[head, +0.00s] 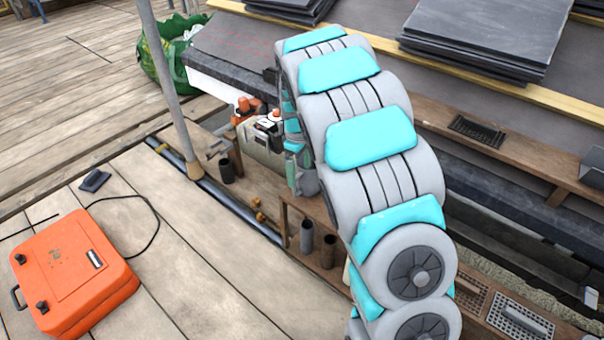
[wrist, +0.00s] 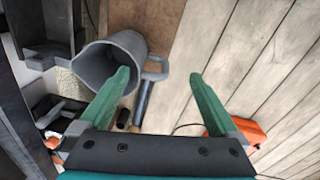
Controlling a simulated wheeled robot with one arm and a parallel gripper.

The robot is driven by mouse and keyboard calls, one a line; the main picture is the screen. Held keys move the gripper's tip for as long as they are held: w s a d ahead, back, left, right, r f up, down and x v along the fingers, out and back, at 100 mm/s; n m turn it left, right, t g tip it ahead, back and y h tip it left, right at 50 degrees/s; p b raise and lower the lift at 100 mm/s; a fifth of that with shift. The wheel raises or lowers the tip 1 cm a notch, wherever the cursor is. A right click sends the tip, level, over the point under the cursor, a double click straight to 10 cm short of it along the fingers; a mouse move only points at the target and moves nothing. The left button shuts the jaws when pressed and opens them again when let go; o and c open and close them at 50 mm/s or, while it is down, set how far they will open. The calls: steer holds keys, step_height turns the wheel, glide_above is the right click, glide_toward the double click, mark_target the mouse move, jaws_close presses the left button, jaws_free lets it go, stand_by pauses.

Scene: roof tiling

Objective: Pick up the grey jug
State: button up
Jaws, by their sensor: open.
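The grey jug (wrist: 108,62) shows in the wrist view at upper left, with its wide mouth facing the lower left and its handle on the right side. My gripper (wrist: 160,74) has two green fingers spread apart with nothing held. In the picture the jug's handle lies between the fingertips, and the left fingertip overlaps the jug's body. I cannot tell the depth gap or whether they touch. In the head view my arm hides most of this area; a grey rounded shape beside the arm may be the jug, but I cannot be sure.
An orange case (head: 75,272) lies on the planks at left. Dark pipe pieces (head: 306,237) stand on the wooden ledge. A grey pole (head: 170,90) rises near a green bag (head: 170,55). Slate stacks (head: 490,35) lie on the roof. Open planks lie between case and ledge.

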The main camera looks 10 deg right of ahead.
mark_target(306, 183)
steer(key=shift+w+a+f+n, duration=0.25)
steer(key=shift+w+f, duration=0.1)
steer(key=shift+f, duration=0.1)
steer(key=shift+w+a+f+n, duration=0.1)
steer(key=shift+w+f+n, duration=0.2)
steer(key=shift+f, duration=0.15)
step_height(306, 183, down, 2)
steer(key=shift+f, duration=0.15)
steer(key=f, duration=0.3)
steer(key=f+p, duration=0.1)
steer(key=f, duration=0.1)
steer(key=shift+w+d+f, duration=0.15)
steer(key=shift+w+f, duration=0.15)
jaws_close()
